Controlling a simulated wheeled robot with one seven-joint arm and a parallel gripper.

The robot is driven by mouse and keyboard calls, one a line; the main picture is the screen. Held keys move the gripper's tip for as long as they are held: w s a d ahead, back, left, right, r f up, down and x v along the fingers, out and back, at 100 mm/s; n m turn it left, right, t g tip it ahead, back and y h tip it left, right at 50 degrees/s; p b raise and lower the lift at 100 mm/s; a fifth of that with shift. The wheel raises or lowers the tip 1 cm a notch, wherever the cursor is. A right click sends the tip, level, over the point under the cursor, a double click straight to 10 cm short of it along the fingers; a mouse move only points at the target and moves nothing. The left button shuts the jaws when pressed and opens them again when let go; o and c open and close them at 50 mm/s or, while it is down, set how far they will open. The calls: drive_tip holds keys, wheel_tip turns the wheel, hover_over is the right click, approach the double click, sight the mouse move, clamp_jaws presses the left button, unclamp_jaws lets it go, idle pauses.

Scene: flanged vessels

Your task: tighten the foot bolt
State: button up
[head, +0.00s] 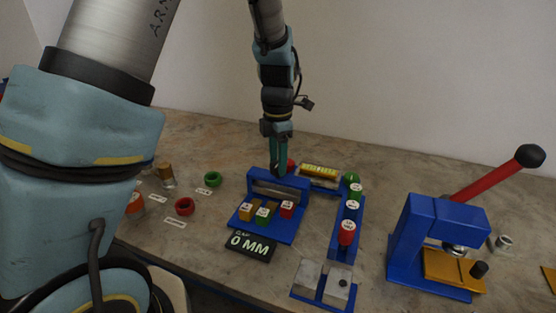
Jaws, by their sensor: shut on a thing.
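My gripper (279,168) points down at the top of a blue stand (302,183) near the middle of the table. It is shut on a small dark part at its fingertips, mostly hidden by the fingers. I cannot make out whether this part is the foot bolt. A grey bar lies across the stand's opening. Yellow (246,211), green (264,215) and red (287,209) labelled blocks stand on the base in front. A dark display (250,246) before it reads 0 MM. A red thing (291,163) shows partly behind the gripper.
A blue rail (337,243) with several red and green capped pieces stands to the right. Grey blocks (337,284) sit at the front edge. A blue press (420,240) with a red lever is further right. Loose rings (185,206) lie at the left.

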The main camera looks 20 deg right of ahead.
clamp_jaws()
